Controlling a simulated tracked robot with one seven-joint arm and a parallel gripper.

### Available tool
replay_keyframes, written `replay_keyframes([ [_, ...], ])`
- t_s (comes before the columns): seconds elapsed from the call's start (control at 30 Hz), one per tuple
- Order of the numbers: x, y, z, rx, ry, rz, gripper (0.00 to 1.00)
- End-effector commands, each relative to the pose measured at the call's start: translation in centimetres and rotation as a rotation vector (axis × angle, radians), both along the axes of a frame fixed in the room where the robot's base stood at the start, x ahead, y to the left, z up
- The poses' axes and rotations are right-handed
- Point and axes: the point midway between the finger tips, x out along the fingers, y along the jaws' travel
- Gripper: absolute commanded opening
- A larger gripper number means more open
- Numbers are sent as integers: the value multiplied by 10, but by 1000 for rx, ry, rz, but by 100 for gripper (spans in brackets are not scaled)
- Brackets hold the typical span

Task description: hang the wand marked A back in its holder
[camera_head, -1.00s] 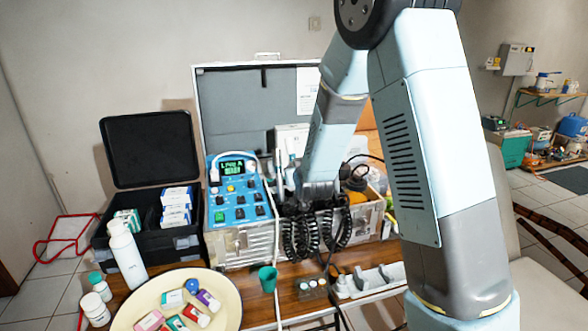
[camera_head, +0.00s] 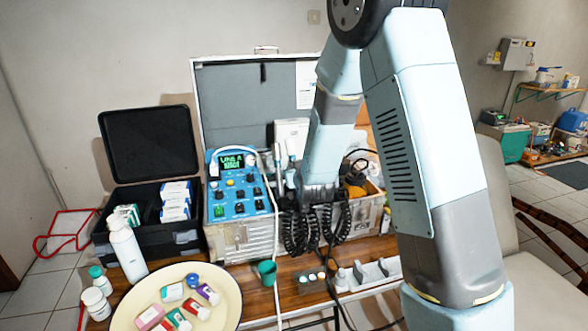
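The blue control unit (camera_head: 237,187) has a green lit display (camera_head: 232,161) with a letter A at the end of its text. Slim pale wands (camera_head: 277,158) stand upright just right of the unit, beside my forearm. I cannot read a mark on any of them. Black coiled cords (camera_head: 298,232) hang at the front of the case below my wrist (camera_head: 319,192). My wrist is low over the case, close to the right of the wands. My fingertips are not distinguishable there, so what they hold cannot be told. The holder is not clearly visible.
A cream plate (camera_head: 128,310) with small boxes, a white bottle (camera_head: 127,250) and a black open case (camera_head: 151,150) are at left. A green cup (camera_head: 267,272) and grey tray (camera_head: 378,273) stand in front. The raised grey case lid (camera_head: 225,100) is behind.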

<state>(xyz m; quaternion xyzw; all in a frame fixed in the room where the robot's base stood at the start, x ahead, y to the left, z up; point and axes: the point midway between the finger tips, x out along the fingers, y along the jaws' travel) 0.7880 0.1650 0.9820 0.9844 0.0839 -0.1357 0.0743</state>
Motion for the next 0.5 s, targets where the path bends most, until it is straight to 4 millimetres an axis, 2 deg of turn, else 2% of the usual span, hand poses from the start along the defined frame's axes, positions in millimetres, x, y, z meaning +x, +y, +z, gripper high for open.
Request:
replay_keyframes([
  [0.43,-2,-1,-6,0,-1,0,0],
  [0.47,-2,-1,-6,0,-1,0,26],
  [0.5,-2,-1,-6,0,-1,0,30],
])
